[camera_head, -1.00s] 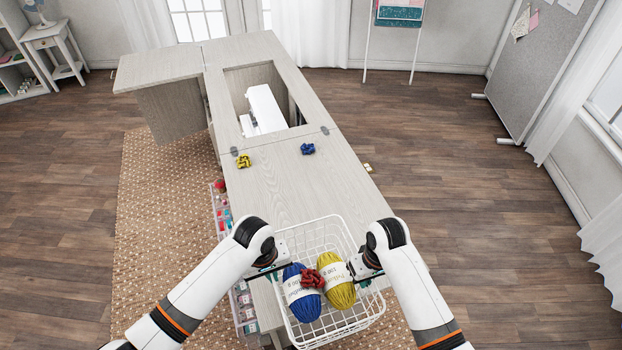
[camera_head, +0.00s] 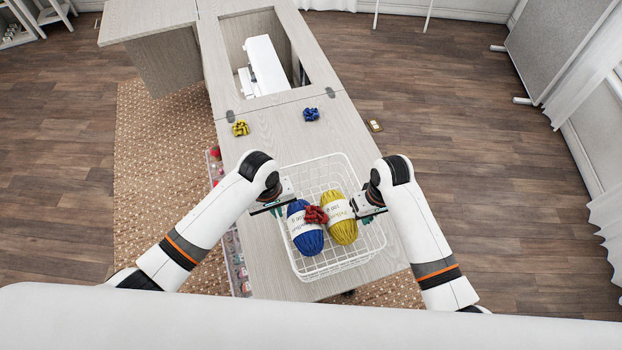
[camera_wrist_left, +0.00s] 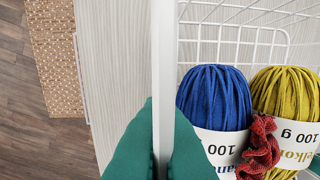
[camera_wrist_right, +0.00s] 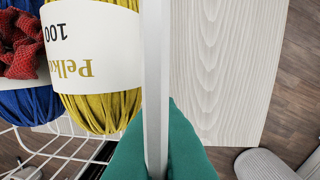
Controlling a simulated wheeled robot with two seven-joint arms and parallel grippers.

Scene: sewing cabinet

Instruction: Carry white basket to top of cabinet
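The white wire basket (camera_head: 342,269) is over the near end of the pale wooden cabinet top (camera_head: 268,132). I cannot tell whether its bottom touches the wood. It holds a blue yarn ball (camera_head: 306,238), a yellow yarn ball (camera_head: 343,230) and a red scrunchie (camera_head: 315,214). My left gripper (camera_head: 283,206) is at the basket's left rim, and my right gripper (camera_head: 362,209) is at the right rim. In the left wrist view, green fingertips are shut on the rim (camera_wrist_left: 164,70). The right wrist view shows the same on the other rim (camera_wrist_right: 155,70).
A yellow scrunchie (camera_head: 240,128) and a blue scrunchie (camera_head: 311,115) lie on the cabinet top beyond the basket. Farther back, a white sewing machine (camera_head: 265,66) sits in an opening. Bare wood lies between the basket and the scrunchies.

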